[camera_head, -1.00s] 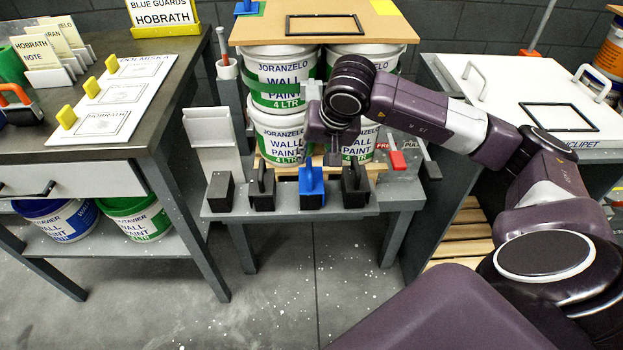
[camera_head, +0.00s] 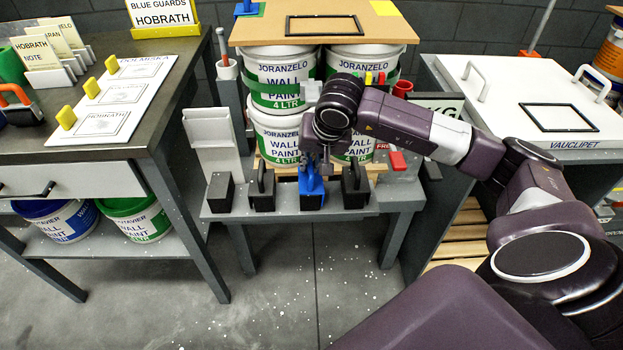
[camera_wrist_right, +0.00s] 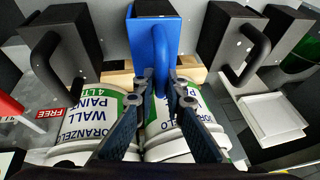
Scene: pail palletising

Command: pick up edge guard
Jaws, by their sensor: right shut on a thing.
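The blue edge guard (camera_head: 312,200) stands in the row on the front of the grey bench. It has a block body and a blue handle. My right gripper (camera_head: 314,166) reaches down to it from above. In the right wrist view the blue guard (camera_wrist_right: 148,40) is upright, and its handle lies between the fingers of my right gripper (camera_wrist_right: 163,85), which are shut on it. The gripper hides part of the handle in the head view. The guard still appears to rest on the bench. My left gripper is not in view.
Black guards stand close on both sides, one left (camera_head: 262,190) and one right (camera_head: 355,187). Stacked paint pails (camera_head: 275,135) under a board (camera_head: 390,30) stand right behind. A grey holder (camera_head: 211,135) is at the left. The floor in front is clear.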

